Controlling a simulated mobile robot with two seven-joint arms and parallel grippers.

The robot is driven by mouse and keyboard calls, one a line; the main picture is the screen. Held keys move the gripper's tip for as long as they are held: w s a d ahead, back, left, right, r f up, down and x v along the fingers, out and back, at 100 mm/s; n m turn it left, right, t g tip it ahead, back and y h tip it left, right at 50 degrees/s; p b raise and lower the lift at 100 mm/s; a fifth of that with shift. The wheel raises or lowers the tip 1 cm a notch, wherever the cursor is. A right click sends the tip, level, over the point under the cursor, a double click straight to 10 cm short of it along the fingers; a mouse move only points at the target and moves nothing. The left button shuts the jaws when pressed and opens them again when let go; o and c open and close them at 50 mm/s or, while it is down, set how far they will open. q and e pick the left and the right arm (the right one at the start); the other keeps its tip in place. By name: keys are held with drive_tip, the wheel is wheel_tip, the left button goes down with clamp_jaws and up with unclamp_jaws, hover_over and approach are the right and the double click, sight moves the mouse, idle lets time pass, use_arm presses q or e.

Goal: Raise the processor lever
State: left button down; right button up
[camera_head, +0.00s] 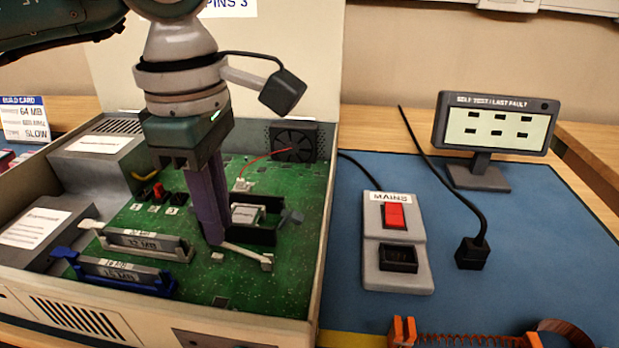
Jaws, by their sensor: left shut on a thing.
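The processor (245,214) sits in a dark socket on the green circuit board (205,287) inside the open computer case. A pale processor lever (248,255) lies low in front of the socket, running from my fingertips down to the right. My left gripper (215,240) points down with its purple fingers shut on the lever's left end. The fingers hide that end and part of the socket's left side. My right gripper is not in view.
Two memory modules (145,243) stand in slots left of the fingers. A fan (293,143) with a red wire is at the back. The case wall surrounds the board. On the blue mat are a mains switch box (397,268), a loose black plug (472,253) and a small monitor (495,122).

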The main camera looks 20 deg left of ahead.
use_arm(q)
drive_tip(key=shift+d+r, duration=0.2)
drive_tip(key=shift+r, duration=0.05)
drive_tip(key=shift+w+d+r, duration=0.1)
drive_tip(key=shift+d+r, duration=0.25)
drive_tip(key=c, duration=1.1)
unclamp_jaws()
drive_tip(key=shift+c, duration=0.2)
drive_tip(key=shift+p, duration=0.3)
wheel_tip(320, 180, up, 7)
drive_tip(key=a+p, duration=0.1)
drive_tip(key=p, duration=0.4)
drive_tip(key=shift+a, duration=0.3)
